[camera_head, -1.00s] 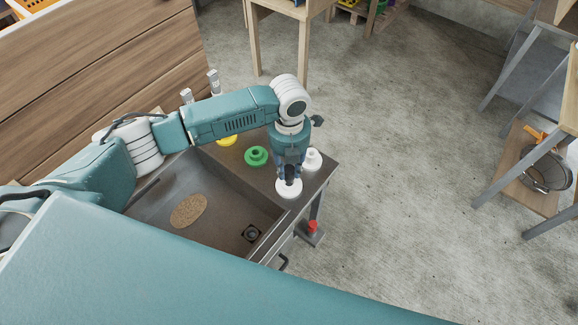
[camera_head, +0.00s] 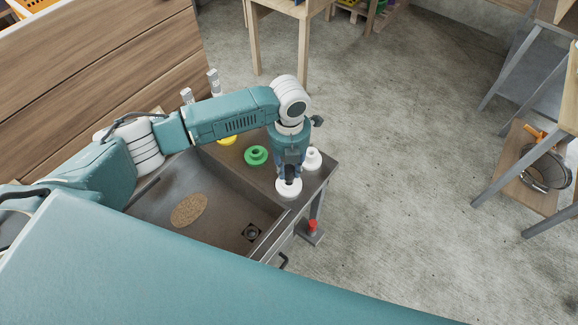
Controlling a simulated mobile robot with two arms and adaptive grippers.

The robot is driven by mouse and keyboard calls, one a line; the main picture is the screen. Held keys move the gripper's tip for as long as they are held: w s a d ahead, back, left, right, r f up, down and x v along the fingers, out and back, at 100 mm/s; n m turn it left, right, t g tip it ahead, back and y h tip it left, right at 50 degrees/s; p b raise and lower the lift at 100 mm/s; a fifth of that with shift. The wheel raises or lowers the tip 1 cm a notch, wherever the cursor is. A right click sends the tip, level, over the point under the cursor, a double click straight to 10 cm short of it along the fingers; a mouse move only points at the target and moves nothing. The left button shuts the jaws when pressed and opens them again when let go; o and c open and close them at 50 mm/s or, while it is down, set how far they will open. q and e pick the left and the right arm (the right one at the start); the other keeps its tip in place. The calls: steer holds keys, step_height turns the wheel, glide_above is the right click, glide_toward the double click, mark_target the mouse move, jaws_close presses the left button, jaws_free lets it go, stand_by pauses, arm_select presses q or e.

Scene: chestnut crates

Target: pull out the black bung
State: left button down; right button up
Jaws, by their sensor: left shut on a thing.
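A white round piece (camera_head: 289,193) stands near the right end of the dark counter beside the sink. My left gripper (camera_head: 289,182) reaches down onto its middle from above, fingers shut. A small dark part, which looks like the black bung (camera_head: 290,186), shows between the fingertips at the centre of the white piece. The fingers hide most of it, and I cannot tell whether it is still seated. My right gripper is not in view.
A green knobbed piece (camera_head: 256,156), a white knobbed piece (camera_head: 313,158) and a partly hidden yellow piece (camera_head: 227,141) stand on the counter nearby. The sink (camera_head: 160,205) has an oval brown patch (camera_head: 189,210) and a dark drain (camera_head: 251,232).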

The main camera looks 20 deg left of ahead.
arm_select(q)
steer(key=shift+f, duration=0.35)
steer(key=shift+f+b, duration=0.75)
steer(key=shift+f, duration=0.5)
steer(key=c, duration=1.3)
jaws_free()
steer(key=shift+c, duration=0.2)
steer(key=shift+r, duration=0.1)
step_height(320, 180, up, 12)
steer(key=shift+d, duration=0.1)
